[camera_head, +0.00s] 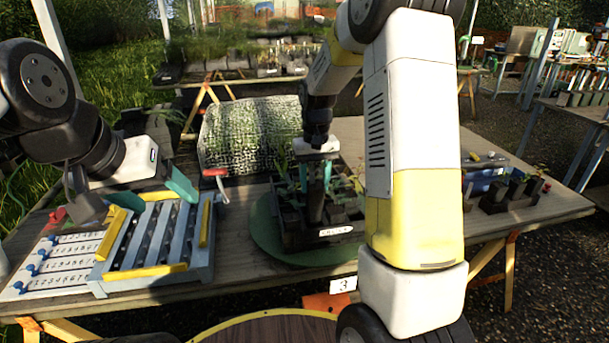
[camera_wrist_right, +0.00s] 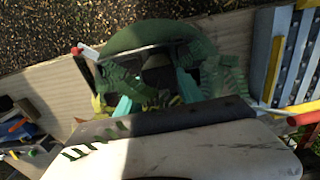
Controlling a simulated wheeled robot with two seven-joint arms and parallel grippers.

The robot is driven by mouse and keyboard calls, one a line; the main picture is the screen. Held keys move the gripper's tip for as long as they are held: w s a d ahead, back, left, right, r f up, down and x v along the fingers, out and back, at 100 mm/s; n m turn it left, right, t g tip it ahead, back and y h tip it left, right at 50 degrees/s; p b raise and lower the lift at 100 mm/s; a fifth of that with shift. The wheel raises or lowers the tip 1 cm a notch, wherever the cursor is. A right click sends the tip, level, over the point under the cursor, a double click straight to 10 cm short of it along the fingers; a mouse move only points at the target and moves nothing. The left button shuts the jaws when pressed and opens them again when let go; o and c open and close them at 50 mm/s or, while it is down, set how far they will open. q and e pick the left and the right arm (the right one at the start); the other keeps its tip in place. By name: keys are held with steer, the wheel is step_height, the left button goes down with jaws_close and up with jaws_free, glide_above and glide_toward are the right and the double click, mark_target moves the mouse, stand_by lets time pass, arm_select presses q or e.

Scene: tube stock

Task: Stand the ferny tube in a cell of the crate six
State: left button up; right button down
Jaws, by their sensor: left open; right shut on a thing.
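The dark crate (camera_head: 290,238) stands on a round green board (camera_head: 262,225) on the table; its front label is too small to read. Its cells hold several dark tubes with green plants. My right gripper (camera_head: 315,177) points down over the crate, its teal fingers shut on a dark tube (camera_head: 315,205). The tube is upright at the crate; I cannot tell how deep it sits in a cell. In the right wrist view, ferny leaves (camera_wrist_right: 155,97) show between the teal fingers, with the crate partly hidden behind. My left gripper (camera_head: 155,192) is open and empty above the slotted rack.
The blue-grey slotted rack (camera_head: 205,262) with yellow bars stands at the left beside a numbered white board (camera_head: 60,262). Small dark pots (camera_head: 515,190) are at the right. My right arm hides part of the table.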

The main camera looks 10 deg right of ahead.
mark_target(314, 210)
steer(key=shift+f, duration=0.15)
steer(key=shift+f, duration=4.75)
steer(key=c, duration=0.7)
jaws_free()
steer(key=shift+o, duration=0.2)
steer(key=shift+r, duration=3.95)
steer(key=s+a+r+t+y, duration=0.1)
steer(key=s+r+t, duration=0.2)
steer(key=s+r, duration=0.6)
steer(key=s+a+r+t+y, duration=0.1)
steer(key=s+r+t, duration=0.2)
steer(key=s+r, duration=0.6)
steer(key=s, duration=0.6)
